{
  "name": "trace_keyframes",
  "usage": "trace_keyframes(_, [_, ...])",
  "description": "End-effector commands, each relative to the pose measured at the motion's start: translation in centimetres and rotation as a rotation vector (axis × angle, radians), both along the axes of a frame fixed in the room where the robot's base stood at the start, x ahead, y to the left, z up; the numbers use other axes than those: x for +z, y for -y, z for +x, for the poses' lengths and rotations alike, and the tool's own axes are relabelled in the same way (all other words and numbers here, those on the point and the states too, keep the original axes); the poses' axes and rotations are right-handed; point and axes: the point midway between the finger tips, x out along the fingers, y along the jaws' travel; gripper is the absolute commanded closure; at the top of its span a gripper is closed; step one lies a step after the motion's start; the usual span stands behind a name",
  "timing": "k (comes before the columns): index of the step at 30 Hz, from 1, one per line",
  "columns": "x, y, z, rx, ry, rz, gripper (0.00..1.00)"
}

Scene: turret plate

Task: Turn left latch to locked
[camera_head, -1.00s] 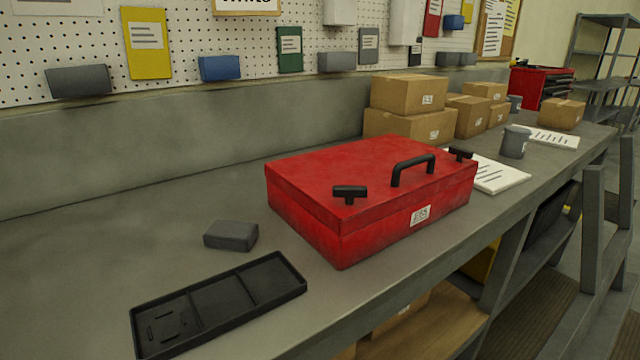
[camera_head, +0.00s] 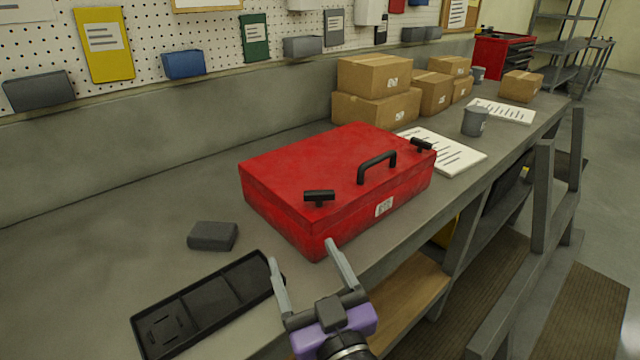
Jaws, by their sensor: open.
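A red case (camera_head: 310,172) lies closed on the grey workbench. Its left latch (camera_head: 319,196) is a black T-shaped knob on the lid near the front left corner, with its bar lying roughly left to right in the picture. A matching right latch (camera_head: 422,145) is at the far right end, and a black handle (camera_head: 377,166) arches between them. My gripper (camera_head: 304,250) is open and empty in front of the case's near left corner, below the left latch in the picture. Its two grey fingers point up toward the case and appear apart from the latch.
A black divided tray (camera_head: 207,304) lies left of my gripper, close to its left finger in the picture. A dark grey block (camera_head: 212,236) sits behind the tray. Cardboard boxes (camera_head: 376,108) and a paper pad (camera_head: 445,150) lie beyond the case.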

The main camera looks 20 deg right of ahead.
Motion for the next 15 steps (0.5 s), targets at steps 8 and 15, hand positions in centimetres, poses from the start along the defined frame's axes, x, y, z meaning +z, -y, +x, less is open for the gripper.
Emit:
trace_keyframes(8, [4.8, 3.3, 4.5, -0.225, -0.054, 0.063, 0.25])
trace_keyframes(15, [3.8, 4.9, 5.0, -0.293, -0.091, 0.111, 0.25])
